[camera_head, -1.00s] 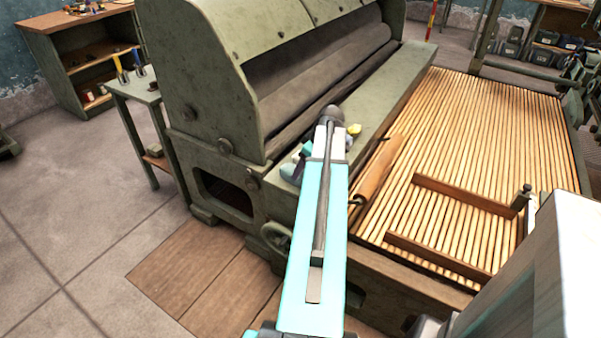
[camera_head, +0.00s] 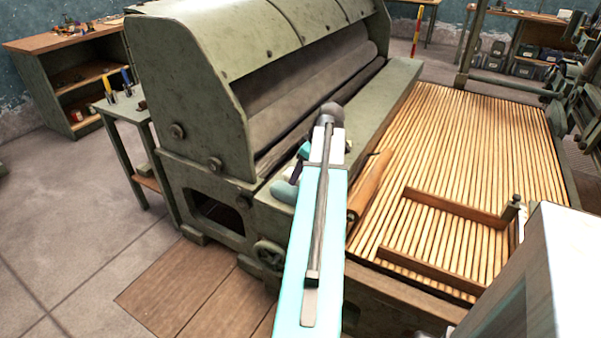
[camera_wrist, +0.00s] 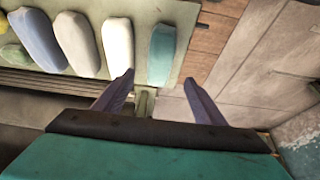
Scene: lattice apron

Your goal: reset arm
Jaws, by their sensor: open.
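My gripper (camera_wrist: 158,88) is open and empty in the wrist view, its two dark fingers spread apart. Beyond the fingertips, a green ledge carries a row of smooth oblong pieces: a teal one (camera_wrist: 162,54), a white one (camera_wrist: 117,46), a grey one (camera_wrist: 77,43) and a blue-grey one (camera_wrist: 38,39). The left finger shows close to the white and teal pieces; I cannot tell the gap.
The green roller machine (camera_head: 190,110) fills the middle. A slatted wooden apron (camera_head: 470,140) with a brown frame (camera_head: 455,208) lies to its right. A small side table (camera_head: 125,105) and a shelf unit (camera_head: 75,75) stand left. The floor at left (camera_head: 60,220) is clear.

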